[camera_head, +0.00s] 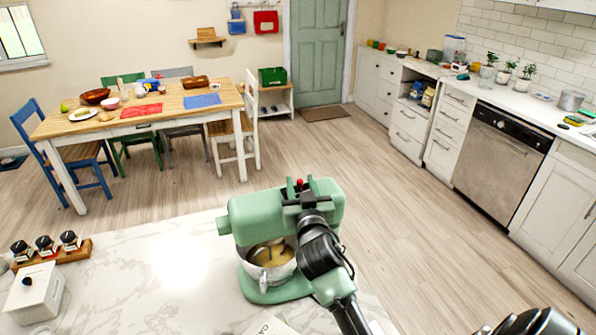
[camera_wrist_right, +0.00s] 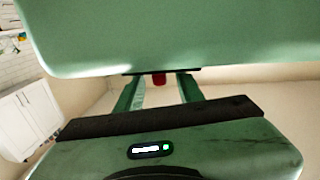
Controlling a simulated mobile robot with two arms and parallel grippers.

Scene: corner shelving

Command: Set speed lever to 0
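The green stand mixer (camera_head: 262,215) stands on the white marble counter, with a steel bowl (camera_head: 270,275) holding something yellowish under its head. The speed lever's red knob (camera_head: 300,182) shows at the far side of the mixer head. My right gripper (camera_head: 300,191) reaches over the head, with its fingertips on either side of the knob. In the right wrist view the red knob (camera_wrist_right: 158,79) sits between the two spread fingers (camera_wrist_right: 159,90), with a gap on each side. The lever below the knob is hidden.
On the counter at left are a wooden rack with several small dark-lidded jars (camera_head: 46,245) and a white lidded box (camera_head: 36,291). A dining table (camera_head: 175,105) with chairs stands farther off.

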